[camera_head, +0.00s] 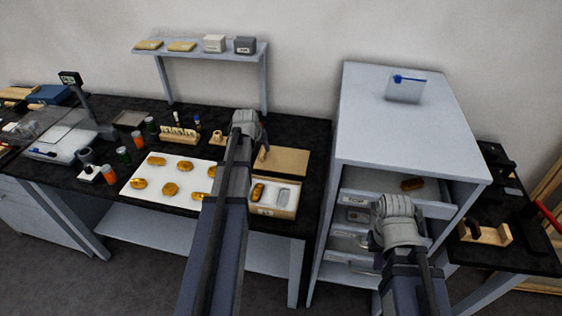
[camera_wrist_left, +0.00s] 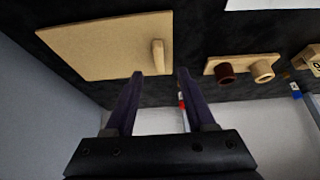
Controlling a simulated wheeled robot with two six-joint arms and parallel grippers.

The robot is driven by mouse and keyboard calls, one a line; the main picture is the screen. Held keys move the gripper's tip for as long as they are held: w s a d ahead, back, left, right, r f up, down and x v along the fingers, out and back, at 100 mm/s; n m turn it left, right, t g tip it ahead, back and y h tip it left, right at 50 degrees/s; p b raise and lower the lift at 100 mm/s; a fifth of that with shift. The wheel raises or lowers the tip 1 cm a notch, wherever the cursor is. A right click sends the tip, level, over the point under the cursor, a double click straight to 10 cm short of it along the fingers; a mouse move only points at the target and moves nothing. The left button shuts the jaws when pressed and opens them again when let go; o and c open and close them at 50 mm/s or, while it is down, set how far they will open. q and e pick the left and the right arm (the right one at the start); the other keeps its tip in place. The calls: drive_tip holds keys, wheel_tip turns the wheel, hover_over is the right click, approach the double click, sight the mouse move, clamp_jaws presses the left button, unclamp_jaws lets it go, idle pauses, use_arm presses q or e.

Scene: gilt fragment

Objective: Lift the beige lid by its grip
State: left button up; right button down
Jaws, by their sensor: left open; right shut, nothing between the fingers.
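The beige lid (camera_head: 287,161) lies flat on the black worktop, behind the open box. In the left wrist view the lid (camera_wrist_left: 100,48) shows its upright grip (camera_wrist_left: 158,56) near its right edge. My left gripper (camera_head: 263,141) is over the lid's left side in the head view. Its fingers are open and empty in the left wrist view (camera_wrist_left: 160,73). The grip shows just ahead of the gap between the fingertips; I cannot tell how far away it is. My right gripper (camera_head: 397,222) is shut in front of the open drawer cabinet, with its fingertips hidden.
The box (camera_head: 276,211) with compartments holds a gold piece. A white sheet (camera_head: 140,196) with several gold pieces lies left of my left arm. A wooden stand with two round parts (camera_wrist_left: 243,68) sits beside the lid. The grey cabinet (camera_head: 400,130) stands right.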

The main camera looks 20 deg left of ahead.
sight(263, 152)
use_arm(q)
drive_tip(key=shift+b+x, duration=2.5)
drive_tip(key=shift+x, duration=0.8)
drive_tip(key=shift+d, duration=0.1)
drive_tip(key=shift+r, duration=0.1)
clamp_jaws()
